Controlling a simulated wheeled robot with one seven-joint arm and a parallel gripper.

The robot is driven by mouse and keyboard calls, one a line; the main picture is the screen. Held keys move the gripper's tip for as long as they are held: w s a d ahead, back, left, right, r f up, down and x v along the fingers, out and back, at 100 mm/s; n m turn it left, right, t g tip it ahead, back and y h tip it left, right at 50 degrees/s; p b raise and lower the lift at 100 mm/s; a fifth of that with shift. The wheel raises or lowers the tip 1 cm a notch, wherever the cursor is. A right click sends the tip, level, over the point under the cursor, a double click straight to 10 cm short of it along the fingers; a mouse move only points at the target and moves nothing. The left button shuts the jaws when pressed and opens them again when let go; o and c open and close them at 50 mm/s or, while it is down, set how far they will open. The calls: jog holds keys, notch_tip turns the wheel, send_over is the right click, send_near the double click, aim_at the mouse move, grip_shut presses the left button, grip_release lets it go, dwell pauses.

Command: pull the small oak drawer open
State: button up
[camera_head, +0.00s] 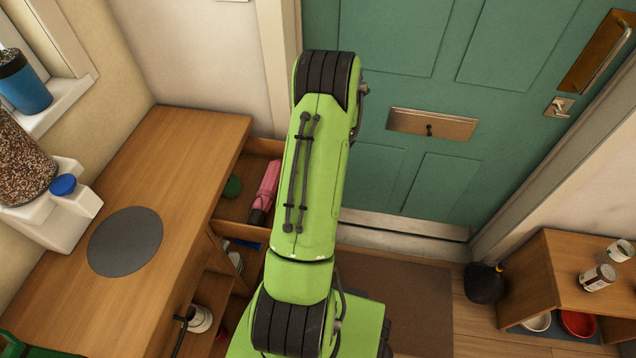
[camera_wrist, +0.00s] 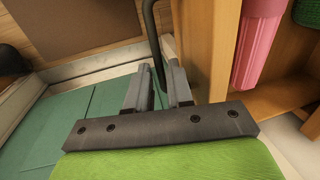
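The small oak drawer (camera_head: 228,205) stands pulled out from under the oak worktop, its inside visible from above. A pink object (camera_head: 264,190) and a green object (camera_head: 233,187) lie in it. My green arm hides its front and my gripper in the head view. In the wrist view, the drawer's wooden front (camera_wrist: 207,50) is right of my gripper (camera_wrist: 160,88). The dark bar handle (camera_wrist: 150,25) runs down between the two fingers, which look closed about it; the exact contact is partly hidden. The pink object also shows in the wrist view (camera_wrist: 259,40).
The oak worktop (camera_head: 165,160) carries a round grey mat (camera_head: 125,241) and a white dispenser (camera_head: 60,215). A green door (camera_head: 400,60) stands behind. A low oak shelf (camera_head: 555,280) is at right. A brown doormat (camera_head: 420,300) lies on open floor right of my arm.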

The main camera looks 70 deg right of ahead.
jog(key=s+r+p, duration=0.3)
jog(key=r+p, duration=0.1)
jog(key=r, duration=1.1)
jog(key=shift+d+r, duration=0.15)
jog(key=shift+r, duration=0.05)
jog(key=w+a+r+n+h+p, duration=0.15)
jog(key=w+a+r+n, duration=0.55)
jog(key=w+a+r, duration=0.9)
jog(key=s+a+r+n+t+p, duration=0.1)
jog(key=a+n, duration=0.4)
jog(key=a, duration=0.6)
jog(key=s+a+r+n+t+y+p, duration=0.1)
jog(key=a+r+n, duration=0.4)
jog(key=a, duration=0.7)
jog(key=s+t+p, duration=0.1)
jog(key=s, duration=0.1)
jog(key=shift+s+r, duration=0.25)
jog(key=shift+s, duration=0.15)
